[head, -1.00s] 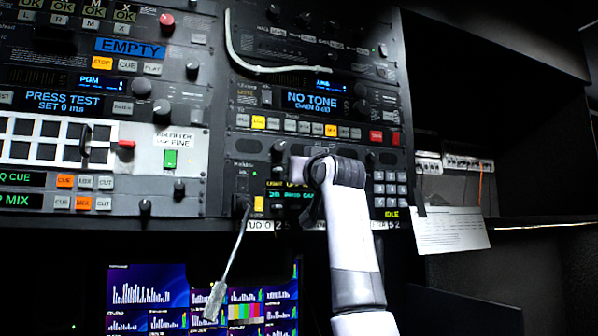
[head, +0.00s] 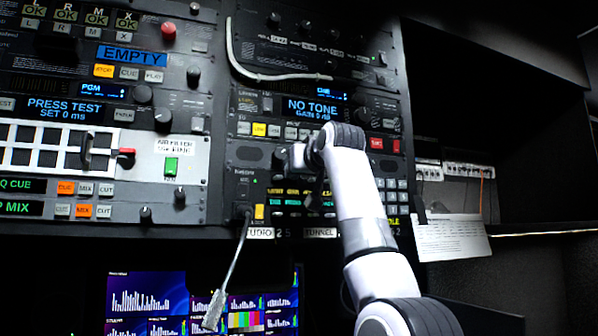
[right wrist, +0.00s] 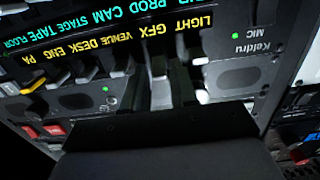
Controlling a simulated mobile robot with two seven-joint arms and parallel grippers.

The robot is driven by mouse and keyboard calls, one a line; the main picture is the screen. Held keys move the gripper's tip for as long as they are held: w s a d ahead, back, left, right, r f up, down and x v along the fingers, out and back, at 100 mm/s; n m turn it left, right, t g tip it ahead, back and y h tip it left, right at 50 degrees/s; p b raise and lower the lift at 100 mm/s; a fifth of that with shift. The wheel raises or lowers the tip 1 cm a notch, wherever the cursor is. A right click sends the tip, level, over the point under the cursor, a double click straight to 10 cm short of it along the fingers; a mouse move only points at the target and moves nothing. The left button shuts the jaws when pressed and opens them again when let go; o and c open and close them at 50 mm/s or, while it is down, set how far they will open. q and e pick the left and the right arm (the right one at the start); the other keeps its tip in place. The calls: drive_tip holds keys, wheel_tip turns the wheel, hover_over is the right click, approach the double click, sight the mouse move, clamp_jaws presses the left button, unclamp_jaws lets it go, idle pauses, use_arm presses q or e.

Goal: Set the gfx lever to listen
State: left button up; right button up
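The intercom panel (head: 245,190) with a row of small levers is in the middle of the rack in the head view. In the right wrist view its labels are upside down, and the gfx label (right wrist: 160,35) sits beside the light label. A pale lever (right wrist: 158,88) stands below the gfx label, close against the dark body of my right gripper (right wrist: 175,95). Its exact setting is hard to read. In the head view my right gripper (head: 297,158) is at the panel, its fingers mostly hidden by my wrist. I cannot tell whether they are apart. My left gripper is out of view.
Other levers (right wrist: 90,75) stand close beside it in the same row. A keypad (head: 392,195) lies right of my wrist. A paper sheet (head: 450,238) hangs at the right.

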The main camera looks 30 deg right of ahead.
drive_tip(key=shift+o, duration=0.6)
drive_tip(key=b+v, duration=0.4)
drive_tip(key=v, duration=0.3)
drive_tip(key=shift+s, duration=0.1)
